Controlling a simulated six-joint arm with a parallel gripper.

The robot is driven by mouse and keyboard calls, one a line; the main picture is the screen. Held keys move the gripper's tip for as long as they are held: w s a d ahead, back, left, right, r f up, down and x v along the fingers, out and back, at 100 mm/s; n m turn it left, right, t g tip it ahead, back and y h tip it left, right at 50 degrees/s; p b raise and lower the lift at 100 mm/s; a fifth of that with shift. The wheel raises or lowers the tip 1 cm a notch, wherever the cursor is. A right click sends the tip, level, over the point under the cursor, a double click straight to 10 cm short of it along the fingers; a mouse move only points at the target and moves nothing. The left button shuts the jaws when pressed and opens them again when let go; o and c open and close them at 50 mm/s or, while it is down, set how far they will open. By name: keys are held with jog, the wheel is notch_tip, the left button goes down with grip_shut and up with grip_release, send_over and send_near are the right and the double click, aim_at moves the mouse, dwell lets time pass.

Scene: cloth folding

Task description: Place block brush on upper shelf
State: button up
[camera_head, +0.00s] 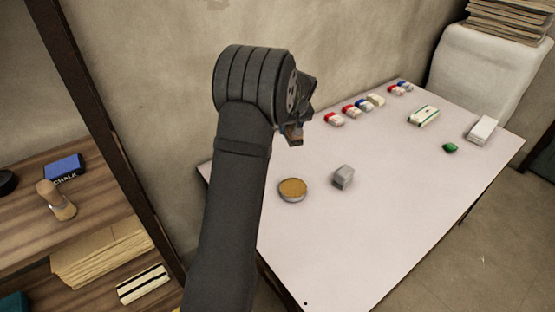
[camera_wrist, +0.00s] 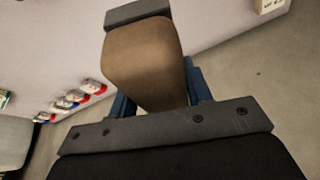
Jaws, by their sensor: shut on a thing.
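My gripper (camera_head: 296,136) is raised above the back left part of the white table, with its dark arm reaching up from the bottom of the head view. In the wrist view, its blue fingers (camera_wrist: 160,92) are shut on a brown block, which I take for the block brush (camera_wrist: 143,62). A dark grey piece sits at the brush's far end. In the head view, only a small brownish bit of the brush (camera_head: 295,129) shows below the gripper. The wooden shelf unit stands at the left; its upper visible board (camera_head: 25,232) holds several things.
A dark post (camera_head: 110,140) edges the shelf. The table (camera_head: 370,235) holds a round tin (camera_head: 292,189), grey block (camera_head: 343,177) and several small boxes.

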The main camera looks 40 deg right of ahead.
jog(key=d+f+n, duration=0.1)
jog(key=d+f, duration=0.4)
jog(key=f, duration=0.3)
jog(key=shift+s+d, duration=0.15)
jog(key=shift+d, duration=0.1)
jog(key=shift+f, duration=0.1)
jog(key=w+a+f, duration=0.1)
jog(key=w+f, duration=0.1)
jog(key=w, duration=0.1)
jog(key=w+a+f, duration=0.1)
jog(key=w+f, duration=0.1)
jog(key=w, duration=0.2)
jog(key=w+a+f, duration=0.1)
jog(key=w+f, duration=0.2)
jog(key=w, duration=0.1)
jog(key=shift+a, duration=0.15)
jog(key=shift+w+f, duration=0.1)
jog(key=shift+f, duration=1.7)
jog(key=shift+f, duration=0.1)
jog(key=shift+f, duration=0.35)
jog(key=o, duration=1)
jog(key=shift+o, duration=0.2)
